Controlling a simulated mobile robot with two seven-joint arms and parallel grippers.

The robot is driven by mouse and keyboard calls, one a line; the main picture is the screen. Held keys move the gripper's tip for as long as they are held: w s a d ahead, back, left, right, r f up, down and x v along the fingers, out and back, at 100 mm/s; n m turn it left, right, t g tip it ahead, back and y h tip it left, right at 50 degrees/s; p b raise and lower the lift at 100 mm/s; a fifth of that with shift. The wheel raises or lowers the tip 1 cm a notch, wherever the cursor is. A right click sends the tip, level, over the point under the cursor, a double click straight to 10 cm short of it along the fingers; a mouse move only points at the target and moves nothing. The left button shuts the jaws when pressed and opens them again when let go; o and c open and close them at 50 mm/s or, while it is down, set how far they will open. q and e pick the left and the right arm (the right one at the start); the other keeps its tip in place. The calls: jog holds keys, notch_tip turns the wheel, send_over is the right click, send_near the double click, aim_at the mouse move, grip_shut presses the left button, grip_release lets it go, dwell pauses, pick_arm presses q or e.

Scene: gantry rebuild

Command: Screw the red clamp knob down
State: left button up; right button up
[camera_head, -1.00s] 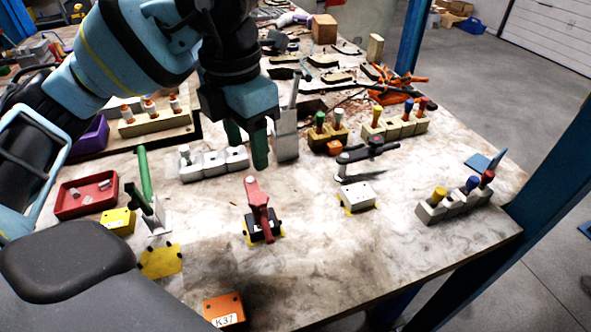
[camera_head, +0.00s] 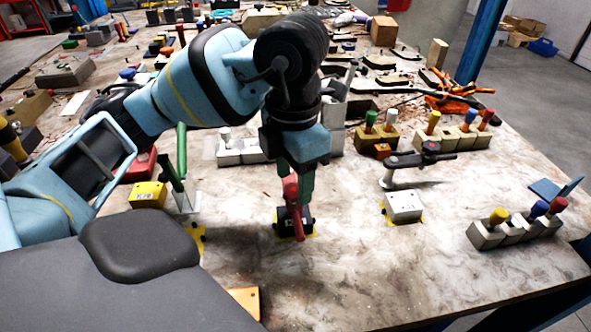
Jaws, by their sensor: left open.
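The red clamp (camera_head: 297,222) stands on a small dark block with yellow edges on the worktop. Its upper red part rises between the green fingers of my left gripper (camera_head: 294,184). The gripper points down from above and is open around that part. I cannot tell whether a finger touches it. The gripper and the near finger partly hide the top of the clamp. My right gripper is not in view.
A white block (camera_head: 403,207) with a dark-handled clamp (camera_head: 418,158) behind it stands to the right. A green-handled clamp (camera_head: 180,170) and a yellow box (camera_head: 148,195) stand to the left. Blocks with coloured pegs (camera_head: 515,228) sit near the right edge. The front worktop is mostly clear.

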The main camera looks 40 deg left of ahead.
pick_arm(q)
jog(key=shift+f, duration=0.55)
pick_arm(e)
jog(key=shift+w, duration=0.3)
pick_arm(q)
jog(key=c, duration=0.8)
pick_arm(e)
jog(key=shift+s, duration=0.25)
pick_arm(q)
jog(key=shift+m, duration=0.4)
